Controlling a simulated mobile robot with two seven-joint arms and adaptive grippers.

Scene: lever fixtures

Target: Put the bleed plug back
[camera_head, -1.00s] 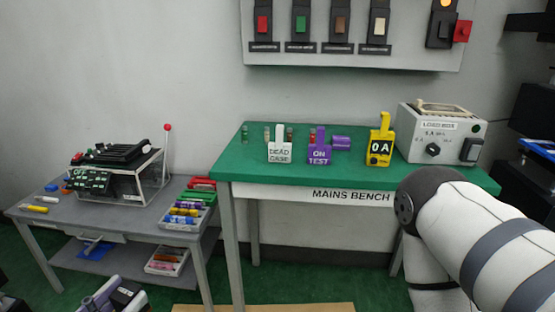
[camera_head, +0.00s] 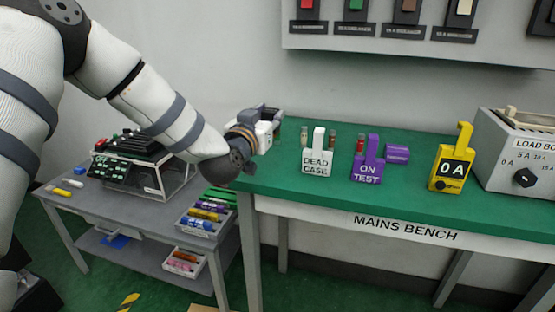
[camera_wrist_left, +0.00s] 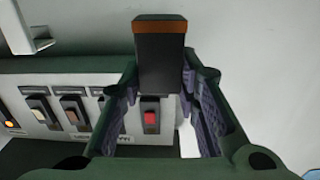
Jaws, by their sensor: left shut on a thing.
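My left gripper (camera_head: 270,120) reaches in from the left over the back-left corner of the green mains bench (camera_head: 292,190). In the left wrist view its dark fingers (camera_wrist_left: 160,105) stand on both sides of a dark block with a brown band (camera_wrist_left: 165,60), which is held. I cannot tell whether this block is the bleed plug. A white DEAD CASE holder (camera_head: 317,160) and a purple ON TEST holder (camera_head: 367,165) stand to the right of the gripper. A purple cylinder (camera_head: 397,153) lies beside the purple one. My right gripper is out of view.
A grey table (camera_head: 120,215) with trays is lower left. The wall panel (camera_head: 400,45) shows switches, including a red one (camera_wrist_left: 150,118).

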